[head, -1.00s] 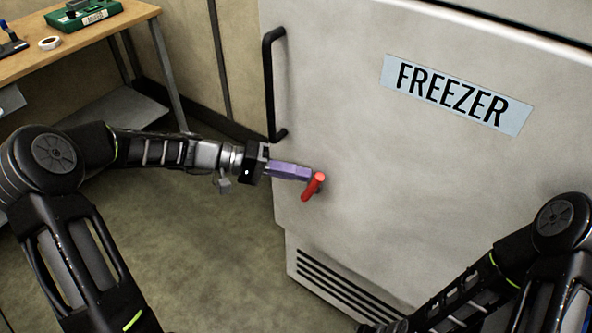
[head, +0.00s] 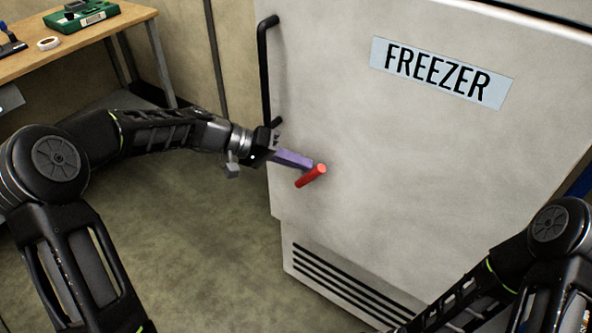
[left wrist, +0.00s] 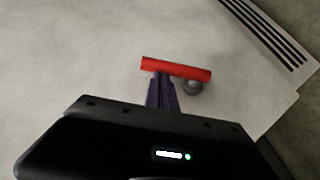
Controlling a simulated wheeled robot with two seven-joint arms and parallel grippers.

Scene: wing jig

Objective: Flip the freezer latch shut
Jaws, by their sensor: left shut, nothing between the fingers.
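The red freezer latch (head: 311,176) is a short bar low on the left side of the white freezer door (head: 400,150). In the head view it slants, its upper right end higher than its lower left end. My left gripper (head: 312,165) has purple fingers, shut with nothing between them, and their tips are at the latch. My right gripper is not in view.
A black door handle (head: 266,75) stands above and left of the latch. A wooden workbench (head: 90,45) with a green case (head: 82,16) and a white tape roll (head: 48,43) is at the upper left. The floor (head: 200,240) left of the freezer is clear.

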